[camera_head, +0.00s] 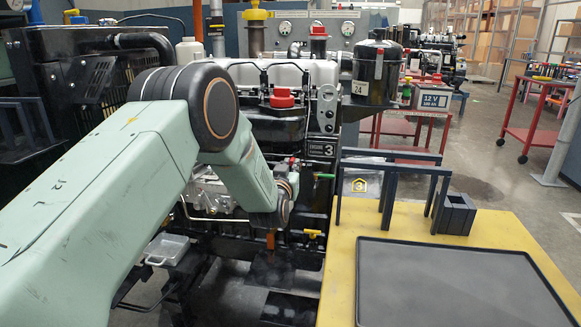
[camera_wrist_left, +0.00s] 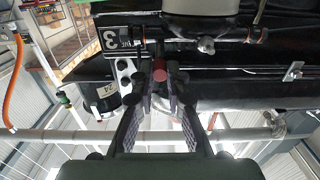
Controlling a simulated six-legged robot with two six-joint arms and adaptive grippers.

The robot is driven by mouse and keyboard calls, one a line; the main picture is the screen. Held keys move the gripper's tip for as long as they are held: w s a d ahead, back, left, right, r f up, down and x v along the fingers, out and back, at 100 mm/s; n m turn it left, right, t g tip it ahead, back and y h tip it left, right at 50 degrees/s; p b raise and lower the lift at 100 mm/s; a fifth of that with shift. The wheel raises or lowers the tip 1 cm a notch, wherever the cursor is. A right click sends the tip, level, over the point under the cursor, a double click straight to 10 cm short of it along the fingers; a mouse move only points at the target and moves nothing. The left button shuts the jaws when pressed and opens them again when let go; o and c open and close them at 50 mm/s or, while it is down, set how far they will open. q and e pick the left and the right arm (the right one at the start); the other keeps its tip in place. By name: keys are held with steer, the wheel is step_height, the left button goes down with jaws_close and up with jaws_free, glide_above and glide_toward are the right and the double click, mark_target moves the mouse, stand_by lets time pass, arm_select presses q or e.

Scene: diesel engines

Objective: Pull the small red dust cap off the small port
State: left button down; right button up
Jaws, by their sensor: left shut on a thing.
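My left arm reaches in from the left to the engine (camera_head: 300,75) marked 3. In the left wrist view my left gripper (camera_wrist_left: 159,84) is shut on the small red dust cap (camera_wrist_left: 159,71), held between its two fingertips. The engine's dark side and its number plate show just beyond, upside down. In the head view the wrist hides most of the gripper, and only a bit of red shows near it. The small port is hidden behind the cap and fingers, so I cannot tell whether the cap is still seated. My right gripper is not in view.
A larger red cap (camera_head: 282,97) sits on top of the engine. At the right stands a yellow table (camera_head: 340,285) with an empty black tray (camera_head: 450,243), a dark frame (camera_head: 395,164) and a small open box (camera_head: 455,214). A black canister (camera_head: 376,73) stands behind.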

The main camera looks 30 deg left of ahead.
mark_target(292, 163)
arm_select(q)
steer(key=shift+s, duration=0.1)
steer(key=shift+p+v, duration=0.95)
steer(key=shift+v, duration=0.55)
steer(key=p+v, duration=0.1)
steer(key=v, duration=0.2)
